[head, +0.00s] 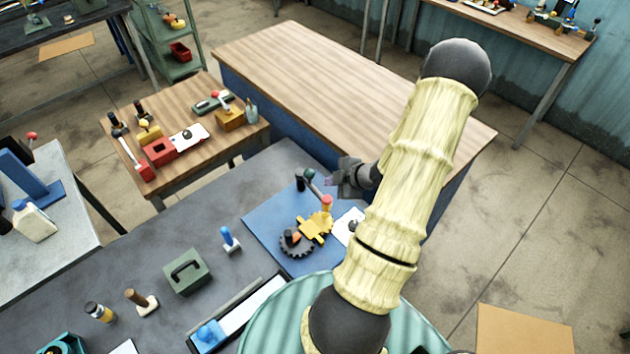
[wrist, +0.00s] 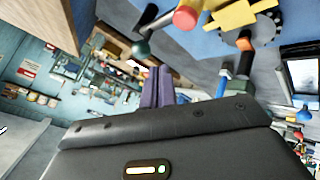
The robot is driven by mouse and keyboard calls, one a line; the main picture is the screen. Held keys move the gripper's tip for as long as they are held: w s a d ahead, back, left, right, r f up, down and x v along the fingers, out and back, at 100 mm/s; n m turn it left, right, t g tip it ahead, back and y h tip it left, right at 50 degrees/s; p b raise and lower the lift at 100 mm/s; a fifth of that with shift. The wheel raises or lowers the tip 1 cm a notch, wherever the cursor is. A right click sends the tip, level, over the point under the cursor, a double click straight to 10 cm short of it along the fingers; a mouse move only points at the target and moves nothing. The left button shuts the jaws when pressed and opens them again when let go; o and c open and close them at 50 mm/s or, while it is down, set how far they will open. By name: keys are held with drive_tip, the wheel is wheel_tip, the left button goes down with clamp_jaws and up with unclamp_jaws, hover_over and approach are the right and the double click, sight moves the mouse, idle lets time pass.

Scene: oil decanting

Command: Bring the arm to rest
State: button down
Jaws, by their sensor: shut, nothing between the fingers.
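My gripper (head: 333,184) is in the head view at the far right of the blue mat, above the grey table. Its fingers point left and are empty. In the wrist view the purple-grey fingers (wrist: 156,87) stand together, shut, with nothing between them. My arm, in a cream cover, rises on the right and bends down to the gripper. A dark green-handled thing (head: 308,176) stands close to the left of the fingertips; I cannot tell whether they touch.
A green box (head: 187,271) and a blue-handled stamp (head: 230,240) stand left. The long wooden bench (head: 330,85) behind is bare.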

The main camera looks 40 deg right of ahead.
drive_tip(key=shift+w+a+r+g+b, duration=0.15)
drive_tip(key=shift+w+a+g+b, duration=0.15)
drive_tip(key=shift+w+a, duration=0.05)
drive_tip(key=w+a+r+m+g+h+b, duration=0.25)
drive_tip(key=a+r+m, duration=0.25)
drive_tip(key=a, duration=0.3)
drive_tip(key=s+a+r+m+g+b, duration=0.1)
drive_tip(key=s+a+r+m+b, duration=0.1)
drive_tip(key=a, duration=0.6)
drive_tip(key=s+a+r+m+g+b, duration=0.2)
drive_tip(key=s+a+r+m, duration=0.1)
drive_tip(key=s+a+m, duration=0.2)
drive_tip(key=s+a, duration=0.2)
drive_tip(key=a, duration=0.2)
drive_tip(key=shift+a, duration=0.2)
drive_tip(key=shift+s+d+r, duration=0.1)
